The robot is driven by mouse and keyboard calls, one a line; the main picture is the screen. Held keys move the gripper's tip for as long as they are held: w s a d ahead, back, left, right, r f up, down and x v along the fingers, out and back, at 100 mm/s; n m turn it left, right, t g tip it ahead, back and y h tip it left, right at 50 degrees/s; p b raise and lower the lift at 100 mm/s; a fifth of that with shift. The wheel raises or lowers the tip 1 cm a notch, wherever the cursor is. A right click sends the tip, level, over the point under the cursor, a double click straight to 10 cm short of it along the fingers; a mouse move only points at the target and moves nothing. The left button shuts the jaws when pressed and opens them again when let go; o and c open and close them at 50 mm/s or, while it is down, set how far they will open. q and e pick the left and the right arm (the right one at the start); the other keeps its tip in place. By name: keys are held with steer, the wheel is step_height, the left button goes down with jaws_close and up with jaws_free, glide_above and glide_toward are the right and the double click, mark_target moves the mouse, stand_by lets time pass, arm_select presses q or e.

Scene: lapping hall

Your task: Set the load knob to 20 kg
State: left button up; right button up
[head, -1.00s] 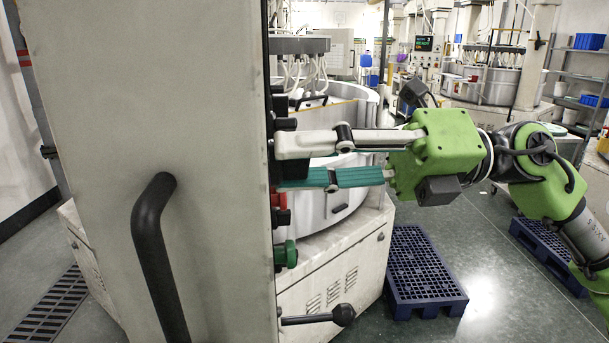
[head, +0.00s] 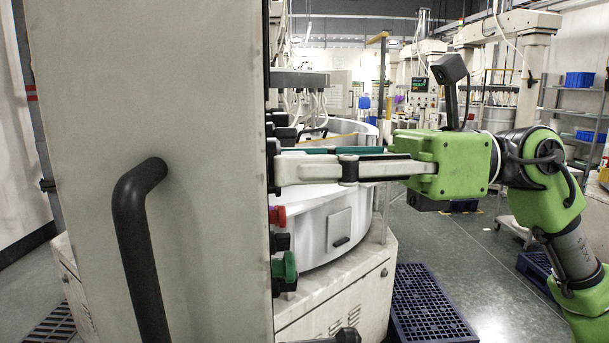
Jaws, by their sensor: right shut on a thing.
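The control panel's face is seen almost edge-on, along the right edge of a grey cabinet (head: 150,100). My right gripper (head: 278,162) reaches in from the right, its fingers level and their tips at the panel. It is shut on a black knob that the fingertips mostly hide, apparently the load knob. One pale finger is nearer to me and one green finger is behind it. The knob's scale and pointer cannot be seen, so its setting cannot be read. My left gripper is not in view.
Black knobs (head: 284,135) stick out just above the fingertips. A red button (head: 277,216) and a green knob (head: 285,267) sit below. A black handle (head: 140,245) stands on the cabinet side. Behind are a round white machine (head: 318,222) and a blue pallet (head: 430,305).

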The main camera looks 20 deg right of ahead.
steer(key=shift+f+n, duration=0.1)
steer(key=shift+n, duration=0.6)
steer(key=o, duration=1.1)
steer(key=d, duration=0.4)
steer(key=s+d, duration=0.1)
steer(key=d, duration=0.3)
steer(key=s+d, duration=0.1)
steer(key=d, duration=0.2)
steer(key=shift+d, duration=0.4)
